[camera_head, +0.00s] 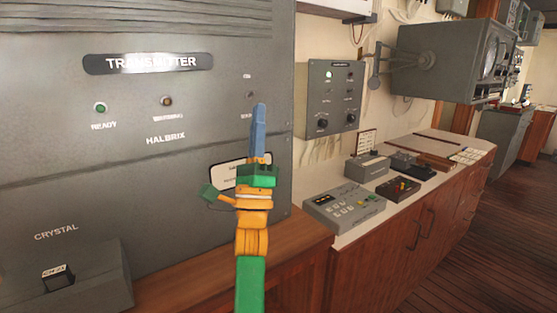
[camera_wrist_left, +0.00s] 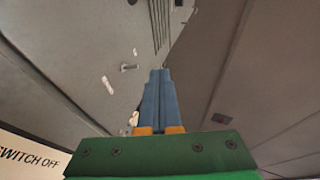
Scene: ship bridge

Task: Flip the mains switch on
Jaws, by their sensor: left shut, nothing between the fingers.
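The mains switch (camera_head: 251,94) is a very small toggle near the right edge of the grey transmitter front, below a tiny label. The label under it is partly hidden by my fingers. A small metal lever, apparently this switch, shows in the left wrist view (camera_wrist_left: 129,67), left of my fingertips, near a white label. I cannot tell which way the lever points. My left gripper (camera_head: 259,107) is shut and empty, its blue fingers together and pointing up, just below and right of the switch in the head view. Its fingertips also show in the left wrist view (camera_wrist_left: 160,73), apart from the lever.
The transmitter has a green READY lamp (camera_head: 100,108) and an amber lamp (camera_head: 167,101). A placard (camera_head: 228,177), partly behind my gripper, is on its front. A crystal box (camera_head: 70,275) juts out lower left. A desk (camera_head: 345,228) with control boxes is at right.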

